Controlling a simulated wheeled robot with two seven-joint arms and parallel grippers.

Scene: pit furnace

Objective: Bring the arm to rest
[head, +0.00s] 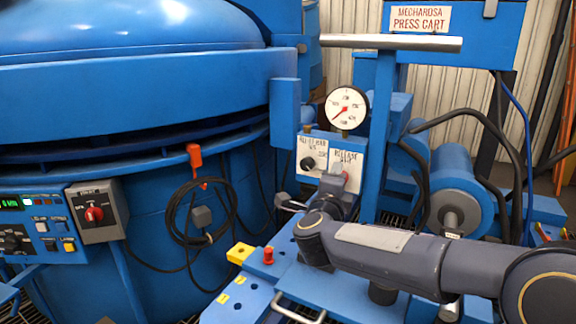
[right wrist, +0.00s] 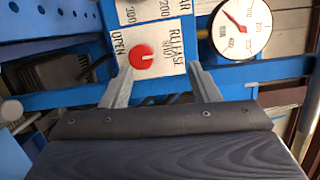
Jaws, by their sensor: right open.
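My right arm comes in from the right in the head view and bends back toward the press cart's control panel. My right gripper (head: 325,193) is in front of the white release plate (head: 348,161). In the right wrist view the two grey fingers of the gripper (right wrist: 161,75) are spread apart, with nothing held. The red release knob (right wrist: 143,58) shows between them, beyond the fingers; I cannot tell how close. A white label reading OPEN lies beside it. In the head view the arm and gripper partly cover the knob. My left gripper is not in view.
A round pressure gauge (head: 347,107) and a black knob (head: 308,163) are close by the gripper. The cart's push bar (head: 391,43) crosses above. A blue furnace (head: 130,90) fills the left, with a coiled black cable (head: 183,222). Hoses and a cylinder (head: 458,190) stand right.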

